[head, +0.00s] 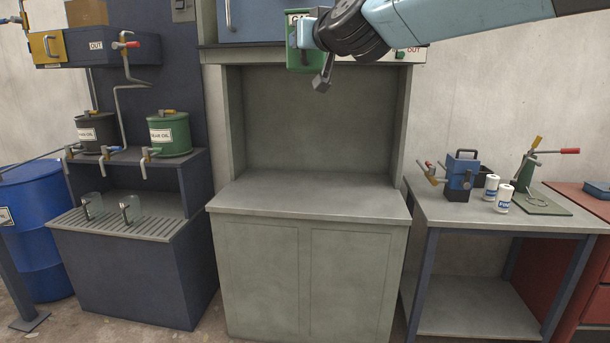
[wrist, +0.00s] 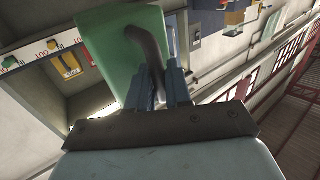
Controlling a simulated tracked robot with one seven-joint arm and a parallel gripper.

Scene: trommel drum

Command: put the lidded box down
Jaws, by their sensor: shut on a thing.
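The lidded box (wrist: 112,55) is green and fills the upper left of the wrist view, tilted in the picture. It has a dark curved handle (wrist: 143,42). My gripper (wrist: 162,85) is shut on this handle, with blue-grey fingers on either side. In the head view the green box (head: 296,58) shows at the top centre, in front of the upper shelf edge. My wrist and arm hide much of it there. It is held in the air, well above the grey cabinet top. I cannot tell whether its lid is fully closed.
The grey cabinet top (head: 310,198) below is bare, with side walls and a back panel around its niche. An oil stand (head: 130,245) with cans stands to the left. A bench (head: 490,212) with a blue device, white cans and a lever tool stands to the right.

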